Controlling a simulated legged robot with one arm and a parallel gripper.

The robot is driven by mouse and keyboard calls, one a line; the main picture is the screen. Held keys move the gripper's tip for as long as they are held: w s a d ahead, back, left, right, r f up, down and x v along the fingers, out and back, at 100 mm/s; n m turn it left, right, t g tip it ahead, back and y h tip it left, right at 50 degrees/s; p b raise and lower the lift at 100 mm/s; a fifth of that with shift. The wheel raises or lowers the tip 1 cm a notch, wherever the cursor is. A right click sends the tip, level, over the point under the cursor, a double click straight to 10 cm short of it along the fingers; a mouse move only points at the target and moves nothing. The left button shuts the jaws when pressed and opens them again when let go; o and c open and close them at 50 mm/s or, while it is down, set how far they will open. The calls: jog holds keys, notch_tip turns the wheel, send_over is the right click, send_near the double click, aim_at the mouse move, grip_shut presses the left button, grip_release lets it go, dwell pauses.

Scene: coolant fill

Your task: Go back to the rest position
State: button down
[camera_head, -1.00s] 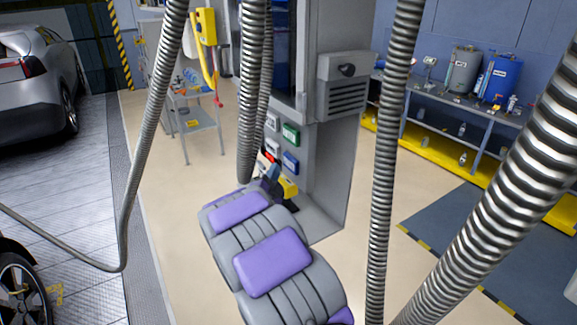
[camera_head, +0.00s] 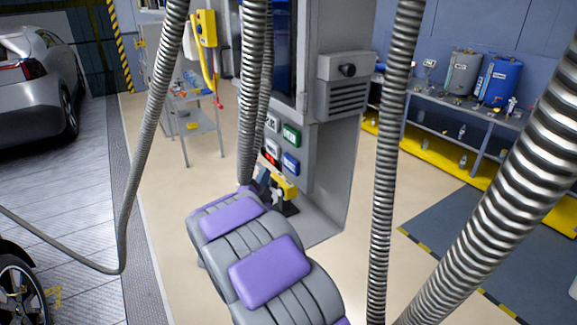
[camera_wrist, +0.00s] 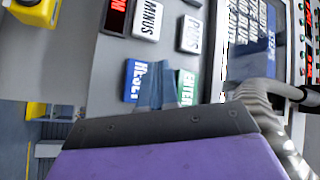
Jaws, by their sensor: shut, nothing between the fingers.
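My gripper (camera_head: 263,182) is at the far end of my grey and purple arm, just in front of the grey machine (camera_head: 330,165). Its narrow fingers (camera_wrist: 156,85) are shut and empty. In the wrist view they overlap the space between the blue RESET button (camera_wrist: 140,80) and the green ENTER button (camera_wrist: 187,88). No contact with the panel is visible. The PLUS (camera_wrist: 190,33) and MINUS (camera_wrist: 148,20) buttons also show. The head view shows the green button (camera_head: 292,136) and blue button (camera_head: 291,163) uncovered.
A yellow device (camera_head: 286,187) stands close beside my gripper at the machine's base. A ribbed hose (camera_head: 380,190) hangs at the right. A trolley (camera_head: 195,122) stands behind left, a silver car (camera_head: 38,85) far left, and a workbench (camera_head: 450,105) right. The beige floor (camera_head: 165,220) left of my arm is clear.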

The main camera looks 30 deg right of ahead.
jog(key=s+a+f+n+g+y+b, duration=0.3)
jog(key=s+a+f+n+y, duration=0.25)
jog(key=a+y, duration=0.2)
jog(key=s+a+f+n+g+y+b, duration=0.25)
jog(key=s+a+f+n+y, duration=0.35)
jog(key=a, duration=0.3)
jog(key=s+f+n+g+b, duration=0.2)
jog(key=s+n+g, duration=0.2)
jog(key=s, duration=1.4)
jog(key=s+f+n+g+b, duration=0.2)
jog(key=s+n+g, duration=0.3)
jog(key=s, duration=1.4)
jog(key=shift+s+a+f+g+y+b, duration=0.25)
jog(key=shift+a+f+g+y+b, duration=0.15)
jog(key=shift+g+b, duration=0.5)
